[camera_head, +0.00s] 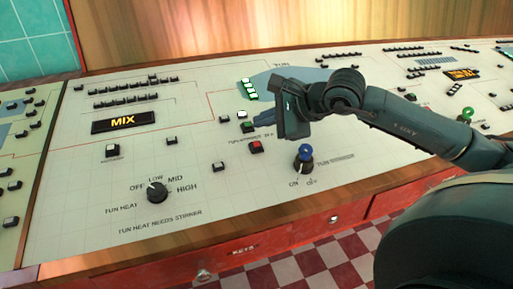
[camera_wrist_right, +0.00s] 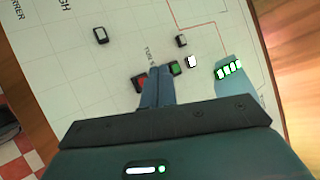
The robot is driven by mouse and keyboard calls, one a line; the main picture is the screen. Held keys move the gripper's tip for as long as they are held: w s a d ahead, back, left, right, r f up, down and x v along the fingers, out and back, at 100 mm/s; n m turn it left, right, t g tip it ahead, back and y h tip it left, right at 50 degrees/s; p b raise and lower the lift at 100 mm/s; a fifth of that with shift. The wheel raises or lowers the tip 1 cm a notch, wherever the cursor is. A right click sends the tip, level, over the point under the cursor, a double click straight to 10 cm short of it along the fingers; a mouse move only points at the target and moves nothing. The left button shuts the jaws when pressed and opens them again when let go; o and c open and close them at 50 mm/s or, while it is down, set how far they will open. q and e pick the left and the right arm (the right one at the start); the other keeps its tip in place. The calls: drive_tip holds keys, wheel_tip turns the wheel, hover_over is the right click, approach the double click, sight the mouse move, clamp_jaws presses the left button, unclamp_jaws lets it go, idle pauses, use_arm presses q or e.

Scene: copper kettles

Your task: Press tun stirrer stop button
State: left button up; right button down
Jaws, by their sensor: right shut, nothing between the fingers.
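The red button (camera_head: 256,146) sits on the pale console panel below a label beginning "TUN", partly hard to read. It also shows in the right wrist view (camera_wrist_right: 140,82), at the left of my fingertips. A green button (camera_head: 247,126) is just above it and shows in the wrist view (camera_wrist_right: 175,68) at the right of the fingertips. My right gripper (camera_head: 256,119) is shut and empty; its blue fingers (camera_wrist_right: 158,78) point at the panel between the red and green buttons. I cannot tell whether the tips touch the panel. My left gripper is out of view.
A dark knob (camera_head: 157,192) marked off, low, mid, high is at the left front. A blue-topped switch (camera_head: 306,152) marked on and off stands right of the red button. Lit white indicators (camera_head: 249,89) are behind my gripper. A MIX display (camera_head: 123,122) is at left.

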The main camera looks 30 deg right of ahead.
sight(256, 145)
drive_tip(key=f, duration=0.1)
drive_tip(key=f+b, duration=0.1)
drive_tip(key=f, duration=0.1)
drive_tip(key=shift+w+b, duration=0.25)
drive_tip(key=shift+b, duration=0.15)
drive_tip(key=shift+w+d+f+b, duration=0.1)
drive_tip(key=shift+w+f+b, duration=0.05)
drive_tip(key=shift+f+b, duration=0.35)
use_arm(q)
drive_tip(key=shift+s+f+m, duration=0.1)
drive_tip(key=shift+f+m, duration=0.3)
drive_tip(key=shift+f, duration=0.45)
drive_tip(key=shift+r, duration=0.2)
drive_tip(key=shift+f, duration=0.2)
use_arm(e)
drive_tip(key=shift+f, duration=0.1)
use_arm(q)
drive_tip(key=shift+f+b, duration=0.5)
use_arm(e)
drive_tip(key=shift+w+f, duration=0.1)
drive_tip(key=shift+f, duration=0.25)
